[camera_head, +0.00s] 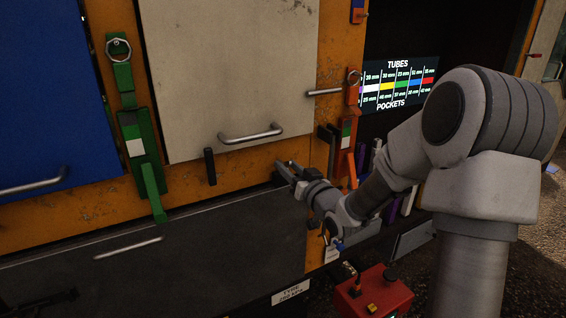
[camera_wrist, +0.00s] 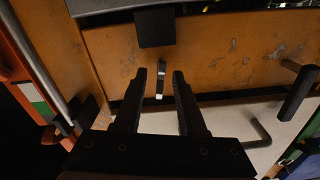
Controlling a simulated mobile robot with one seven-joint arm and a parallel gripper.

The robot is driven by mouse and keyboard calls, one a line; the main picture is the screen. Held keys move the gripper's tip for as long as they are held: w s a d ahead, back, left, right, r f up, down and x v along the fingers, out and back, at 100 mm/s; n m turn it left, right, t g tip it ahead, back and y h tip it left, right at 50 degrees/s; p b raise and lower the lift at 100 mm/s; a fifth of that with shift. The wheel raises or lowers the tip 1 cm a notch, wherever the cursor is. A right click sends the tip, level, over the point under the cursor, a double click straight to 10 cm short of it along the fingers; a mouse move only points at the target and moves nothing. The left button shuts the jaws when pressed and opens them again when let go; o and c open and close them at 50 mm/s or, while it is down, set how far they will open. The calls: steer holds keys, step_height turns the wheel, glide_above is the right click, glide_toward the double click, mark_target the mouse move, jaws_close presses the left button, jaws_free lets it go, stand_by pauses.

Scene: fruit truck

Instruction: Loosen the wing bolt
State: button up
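My gripper (camera_wrist: 159,74) is open, with its two dark fingers apart and nothing shut between them. A small narrow metal piece (camera_wrist: 161,80), apparently the wing bolt, shows upright between the fingertips in the wrist view, in front of the orange frame. I cannot tell whether the fingers touch it; gaps show on both sides. A black block (camera_wrist: 155,27) is just above it in that view. In the head view my gripper (camera_head: 284,172) is at the orange strip by the top right edge of the dark lower panel; the metal piece is hidden there.
A cream panel (camera_head: 230,70) with a metal handle (camera_head: 251,135) is above. A black handle (camera_head: 209,166) sticks out left of my gripper. Green (camera_head: 145,160) and orange (camera_head: 351,165) latches flank the cream panel. A red control box (camera_head: 372,292) is below my arm.

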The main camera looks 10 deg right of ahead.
steer(key=shift+w+a, duration=0.1)
steer(key=shift+w, duration=0.15)
jaws_close()
stand_by(0.3)
